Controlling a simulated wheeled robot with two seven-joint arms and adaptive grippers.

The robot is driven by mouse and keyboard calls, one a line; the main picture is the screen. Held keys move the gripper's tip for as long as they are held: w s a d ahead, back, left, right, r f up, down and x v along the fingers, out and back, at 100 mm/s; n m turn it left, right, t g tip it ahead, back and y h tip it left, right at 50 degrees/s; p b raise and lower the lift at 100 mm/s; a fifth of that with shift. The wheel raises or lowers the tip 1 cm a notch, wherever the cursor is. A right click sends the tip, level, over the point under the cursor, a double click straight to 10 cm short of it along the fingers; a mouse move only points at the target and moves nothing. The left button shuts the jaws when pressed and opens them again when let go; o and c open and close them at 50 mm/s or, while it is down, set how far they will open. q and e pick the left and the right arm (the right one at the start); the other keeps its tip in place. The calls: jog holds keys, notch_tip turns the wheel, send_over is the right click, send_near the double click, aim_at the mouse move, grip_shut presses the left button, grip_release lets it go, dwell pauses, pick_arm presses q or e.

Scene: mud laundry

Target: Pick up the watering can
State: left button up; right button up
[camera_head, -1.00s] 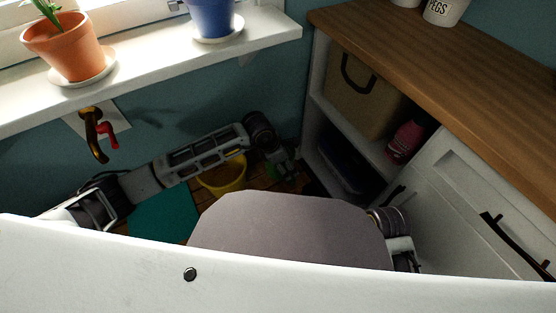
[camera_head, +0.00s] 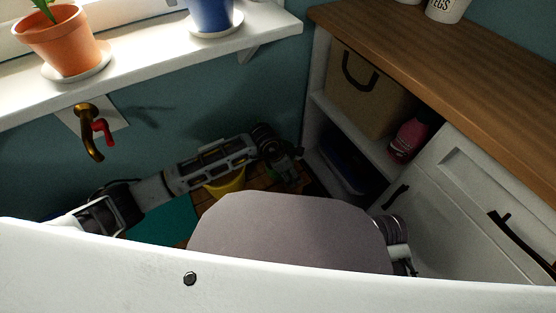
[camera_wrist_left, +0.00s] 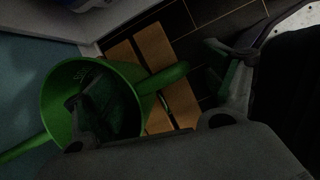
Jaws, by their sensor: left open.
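The green watering can (camera_wrist_left: 58,105) shows in the left wrist view at the left, its round opening facing the camera. Its thin spout runs off to the lower left and its handle (camera_wrist_left: 165,78) sticks out to the right. My left gripper (camera_wrist_left: 155,88) is open. One finger is in front of the can's opening and the other is to the right, with the handle between them in this view. I cannot tell if they touch. My right gripper is not in view.
A yellow bucket (camera_head: 226,183) stands on the wooden slats under my left arm. A white shelf unit (camera_head: 312,80) with a wooden top is close at the right. A brass tap (camera_head: 91,145) sticks out below the windowsill (camera_head: 150,76).

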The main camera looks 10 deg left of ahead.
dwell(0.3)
pick_arm(q)
jog(key=c, duration=1.3)
jog(key=shift+r, duration=0.1)
jog(key=shift+r, duration=0.5)
notch_tip(320, 180, up, 4)
jog(key=shift+r+p, duration=0.1)
jog(key=shift+p, duration=0.75)
notch_tip(320, 180, up, 3)
jog(key=shift+r+p, duration=0.1)
jog(key=shift+p, duration=0.35)
jog(key=shift+r, duration=0.8)
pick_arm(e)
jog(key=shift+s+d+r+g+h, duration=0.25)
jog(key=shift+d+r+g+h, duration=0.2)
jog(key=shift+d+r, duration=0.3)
